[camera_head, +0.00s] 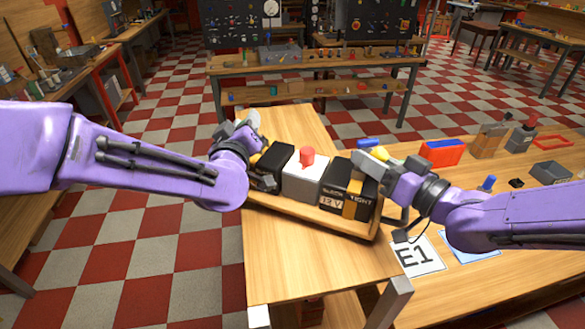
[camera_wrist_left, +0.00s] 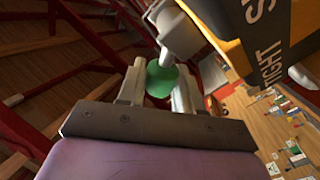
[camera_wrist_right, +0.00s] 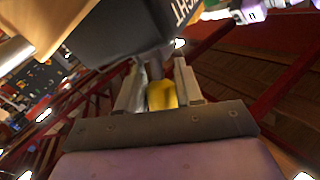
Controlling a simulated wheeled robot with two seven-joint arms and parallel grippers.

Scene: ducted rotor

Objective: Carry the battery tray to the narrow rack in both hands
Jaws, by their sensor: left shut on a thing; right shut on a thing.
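The battery tray (camera_head: 315,216) is a wooden tray holding two black batteries, one labelled 12 V (camera_head: 341,197), with a white block with a red top (camera_head: 304,175) between them. It spans between my grippers, over the light wooden tabletop, tilted in the picture; I cannot tell if it touches the wood. My left gripper (camera_head: 247,142) is shut at the tray's left end; a green grip (camera_wrist_left: 160,78) shows between its fingers in the left wrist view. My right gripper (camera_head: 388,167) is shut at the right end, on a yellow grip (camera_wrist_right: 162,95). I cannot tell which piece is the narrow rack.
A bench (camera_head: 500,260) at right carries a card marked E1 (camera_head: 415,256), a red bin (camera_head: 442,152), a grey bin (camera_head: 550,172) and small parts. A long workbench (camera_head: 320,66) with a pegboard stands behind. Checkered floor (camera_head: 160,260) is clear at left.

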